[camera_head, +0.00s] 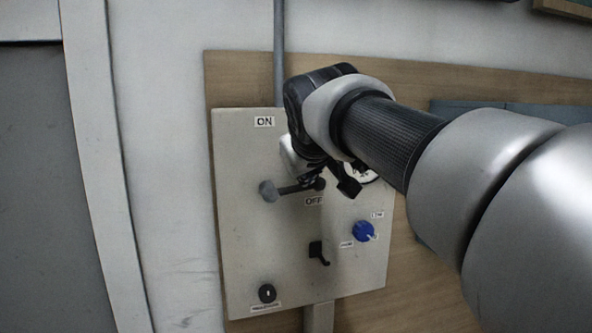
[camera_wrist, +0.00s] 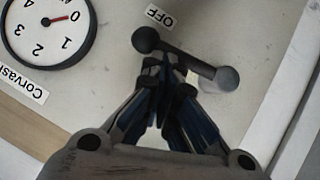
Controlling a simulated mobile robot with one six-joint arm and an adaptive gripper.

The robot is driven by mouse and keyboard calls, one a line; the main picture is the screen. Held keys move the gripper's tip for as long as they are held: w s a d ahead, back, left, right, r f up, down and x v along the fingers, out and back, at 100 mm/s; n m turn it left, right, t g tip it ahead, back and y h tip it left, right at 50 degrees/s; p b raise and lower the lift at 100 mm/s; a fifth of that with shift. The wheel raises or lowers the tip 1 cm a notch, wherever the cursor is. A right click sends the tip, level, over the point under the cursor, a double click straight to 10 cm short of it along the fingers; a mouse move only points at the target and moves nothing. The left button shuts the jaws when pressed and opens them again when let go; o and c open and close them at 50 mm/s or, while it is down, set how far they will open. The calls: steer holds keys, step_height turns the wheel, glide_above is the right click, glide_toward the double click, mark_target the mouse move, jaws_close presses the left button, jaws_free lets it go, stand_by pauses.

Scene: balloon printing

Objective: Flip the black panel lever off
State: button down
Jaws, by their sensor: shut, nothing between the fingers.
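In the wrist view the lever (camera_wrist: 186,58) slants across, just beyond my fingertips. My gripper (camera_wrist: 170,66) is shut and empty, with its tips at the bar nearer the OFF-label end. I cannot tell whether they touch it. In the head view my gripper (camera_head: 328,181) is partly hidden by my wrist. The ON label (camera_head: 264,122) is higher on the panel.
The pale panel (camera_head: 240,230) also carries a blue knob (camera_head: 363,231), a small black handle (camera_head: 318,253) and a black button (camera_head: 267,293). A round gauge (camera_wrist: 45,30) sits beside the lever, partly hidden in the head view. The space left of the panel is clear.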

steer(key=shift+d+f, duration=0.1)
steer(key=shift+f, duration=0.1)
stand_by(0.4)
steer(key=s+d+r+p, duration=0.2)
steer(key=s+r, duration=0.7)
steer(key=shift+r, duration=0.25)
